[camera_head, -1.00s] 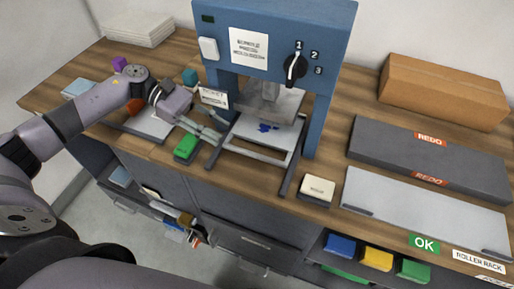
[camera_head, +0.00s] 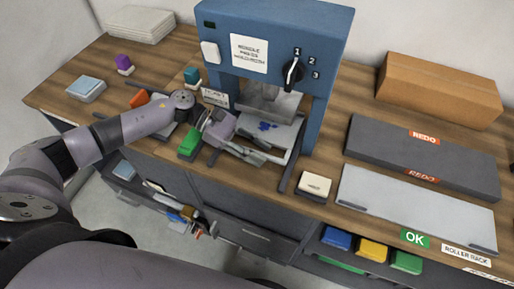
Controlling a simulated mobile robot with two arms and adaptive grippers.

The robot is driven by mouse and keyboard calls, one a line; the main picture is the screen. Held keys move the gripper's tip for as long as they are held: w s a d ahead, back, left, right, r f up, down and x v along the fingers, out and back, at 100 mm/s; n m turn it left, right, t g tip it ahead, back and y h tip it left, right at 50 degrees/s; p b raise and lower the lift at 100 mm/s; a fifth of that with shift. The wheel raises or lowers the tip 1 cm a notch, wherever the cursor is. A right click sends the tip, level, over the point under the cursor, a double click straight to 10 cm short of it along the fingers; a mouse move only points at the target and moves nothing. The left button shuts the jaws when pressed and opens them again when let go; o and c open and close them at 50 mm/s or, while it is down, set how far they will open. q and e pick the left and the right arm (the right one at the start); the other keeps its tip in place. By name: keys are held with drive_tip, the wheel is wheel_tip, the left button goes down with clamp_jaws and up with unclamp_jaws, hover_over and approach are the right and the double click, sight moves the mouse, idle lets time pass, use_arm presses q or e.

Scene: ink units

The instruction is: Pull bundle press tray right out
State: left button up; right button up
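The blue bundle press (camera_head: 318,115) stands at the middle of the wooden counter. Its tray (camera_head: 284,133) lies low between the legs, with a blue-marked light sheet on it. Dark rails (camera_head: 289,172) run forward from the press. My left gripper (camera_head: 262,152) reaches in from the left, low over the tray's front part. Its two fingers look parted, and they and the wrist cover much of the front bar. Whether they touch the bar I cannot tell. My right gripper is not in view.
A green block (camera_head: 190,144) sits close to the left of my gripper, and a cream block (camera_head: 314,185) right of the rails. A dark REDO rack (camera_head: 435,155) and a pale OK rack (camera_head: 415,208) lie at right. An open drawer is below left.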

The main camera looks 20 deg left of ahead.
use_arm(q)
clamp_jaws()
idle(0.7)
